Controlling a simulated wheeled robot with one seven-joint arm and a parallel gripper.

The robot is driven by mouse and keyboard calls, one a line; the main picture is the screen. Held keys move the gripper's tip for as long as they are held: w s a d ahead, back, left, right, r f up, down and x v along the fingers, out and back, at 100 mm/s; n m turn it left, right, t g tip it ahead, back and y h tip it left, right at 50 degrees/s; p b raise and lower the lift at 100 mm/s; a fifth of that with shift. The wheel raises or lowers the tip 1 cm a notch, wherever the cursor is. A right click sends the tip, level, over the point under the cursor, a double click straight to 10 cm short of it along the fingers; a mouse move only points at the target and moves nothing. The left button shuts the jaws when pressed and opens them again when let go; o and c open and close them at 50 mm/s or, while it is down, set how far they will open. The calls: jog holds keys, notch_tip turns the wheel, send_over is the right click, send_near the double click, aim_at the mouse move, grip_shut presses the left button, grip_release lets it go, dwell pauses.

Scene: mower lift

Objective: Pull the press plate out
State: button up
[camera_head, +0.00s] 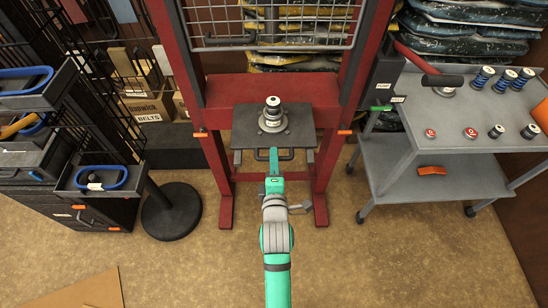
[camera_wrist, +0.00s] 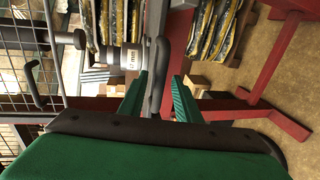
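The dark press plate (camera_head: 246,140) lies level across the red press frame (camera_head: 222,90). A grey, stepped cylindrical part with a white top (camera_head: 272,116) stands on the plate; it lies sideways in the wrist view (camera_wrist: 120,58). A dark bar handle (camera_head: 258,153) is at the plate's front edge. My gripper (camera_head: 274,172) points at this handle from the front. In the wrist view, my two green fingers (camera_wrist: 160,88) stand apart on either side of the handle (camera_wrist: 159,72), with narrow gaps showing. The plate itself is hard to make out there.
A grey cart (camera_head: 470,110) with springs and small parts stands at the right. Black shelving with trays (camera_head: 92,170) and a round black base (camera_head: 171,210) stand at the left. A wire guard (camera_head: 270,22) hangs above the plate. The floor in front is mostly clear.

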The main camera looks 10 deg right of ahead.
jog(key=v, duration=0.9)
jog(key=shift+s, duration=0.2)
jog(key=s+a+f+m, duration=0.1)
jog(key=s+a+m, duration=0.1)
jog(key=s+m, duration=0.3)
jog(key=s+a+f+m+y, duration=0.1)
jog(key=s+m, duration=0.4)
jog(key=s, duration=0.7)
jog(key=s+a+f+m+y, duration=0.1)
jog(key=s+a+f+m, duration=0.1)
jog(key=s+a+m, duration=0.2)
jog(key=s+m, duration=0.2)
jog(key=s, duration=0.2)
jog(key=shift+s+a+f, duration=0.2)
jog(key=shift+s+f, duration=0.1)
jog(key=shift+s, duration=0.1)
